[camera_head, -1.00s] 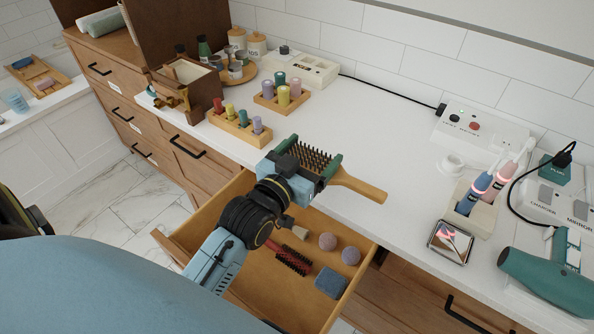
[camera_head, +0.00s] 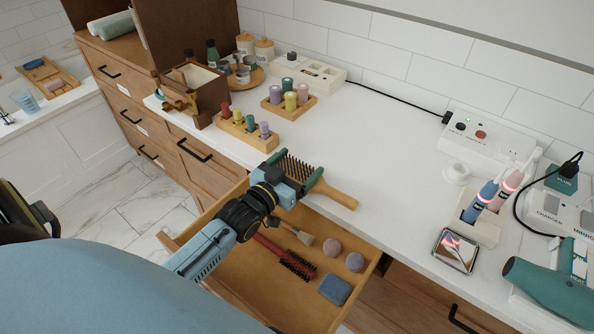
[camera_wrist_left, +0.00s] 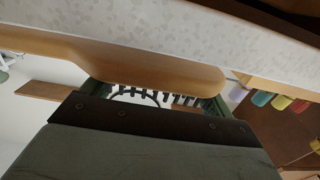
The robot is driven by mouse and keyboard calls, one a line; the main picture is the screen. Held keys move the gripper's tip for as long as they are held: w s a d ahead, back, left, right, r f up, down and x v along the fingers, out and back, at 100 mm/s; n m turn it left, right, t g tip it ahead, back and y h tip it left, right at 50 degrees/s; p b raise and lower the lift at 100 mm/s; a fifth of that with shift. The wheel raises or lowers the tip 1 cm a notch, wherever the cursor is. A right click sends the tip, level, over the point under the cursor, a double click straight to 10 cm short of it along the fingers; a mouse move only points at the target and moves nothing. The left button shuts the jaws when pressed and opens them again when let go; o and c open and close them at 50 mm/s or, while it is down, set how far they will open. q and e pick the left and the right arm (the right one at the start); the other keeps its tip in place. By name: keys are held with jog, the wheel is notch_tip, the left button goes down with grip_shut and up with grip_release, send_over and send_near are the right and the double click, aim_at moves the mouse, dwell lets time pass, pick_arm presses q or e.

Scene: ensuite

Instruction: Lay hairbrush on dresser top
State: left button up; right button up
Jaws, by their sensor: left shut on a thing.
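I cannot tell whether the brush touches the top. My right gripper is not in view.
An open drawer (camera_head: 260,285) below holds a red brush (camera_head: 297,264), a makeup brush, two round balls and a blue sponge (camera_head: 335,289). Bottle racks (camera_head: 248,128) stand behind left. A mirror (camera_head: 455,250), toothbrush stand and teal hairdryer (camera_head: 545,288) are at right. The middle top is clear.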

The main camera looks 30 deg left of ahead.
pick_arm(q)
jog(key=shift+f, duration=0.65)
jog(key=o, duration=0.8)
